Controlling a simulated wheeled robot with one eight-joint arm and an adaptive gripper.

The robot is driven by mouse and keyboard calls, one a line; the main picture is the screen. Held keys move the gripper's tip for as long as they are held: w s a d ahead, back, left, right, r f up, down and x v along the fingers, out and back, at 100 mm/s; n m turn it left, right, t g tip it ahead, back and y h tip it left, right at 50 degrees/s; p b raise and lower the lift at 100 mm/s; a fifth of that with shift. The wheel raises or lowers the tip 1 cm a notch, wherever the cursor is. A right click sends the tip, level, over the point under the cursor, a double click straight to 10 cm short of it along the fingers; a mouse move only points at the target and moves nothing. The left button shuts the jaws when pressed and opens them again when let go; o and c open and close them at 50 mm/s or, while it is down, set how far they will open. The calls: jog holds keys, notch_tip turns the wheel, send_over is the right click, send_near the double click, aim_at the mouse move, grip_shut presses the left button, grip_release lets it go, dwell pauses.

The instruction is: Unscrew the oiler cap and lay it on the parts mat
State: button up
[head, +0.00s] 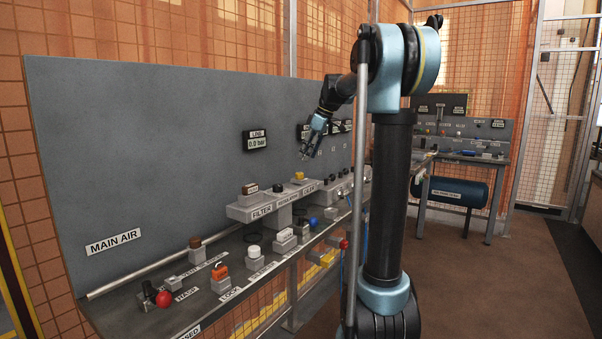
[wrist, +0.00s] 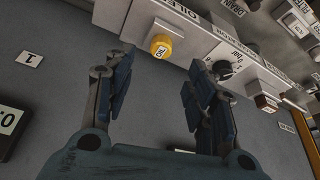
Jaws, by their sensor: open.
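The oiler cap (wrist: 161,46) is a yellow round cap marked OIL. It sits on the grey block lettered OILER (wrist: 180,14) in the wrist view. My gripper (wrist: 162,72) is open and empty, its two dark blue fingers apart. The cap appears between and beyond the fingertips, with no contact visible. In the head view my gripper (head: 309,152) hangs in front of the grey back panel, above the raised shelf. I cannot identify a parts mat in either view.
A black knob (wrist: 222,70) stands beside the cap on the same grey unit. In the head view, the bench (head: 140,308) carries several fittings, including a red ball knob (head: 162,299) and an orange-topped part (head: 221,270). A second bench (head: 470,158) stands farther back.

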aim_at(301, 173)
jog(key=x, duration=0.8)
jog(key=c, duration=1.1)
jog(key=shift+w+d+n+g, duration=0.1)
jog(key=shift+n+g, duration=0.6)
jog(key=shift+n, duration=1.2)
jog(key=shift+w+n+g, duration=0.1)
jog(key=shift+n+g, duration=0.4)
jog(key=shift+n, duration=1.3)
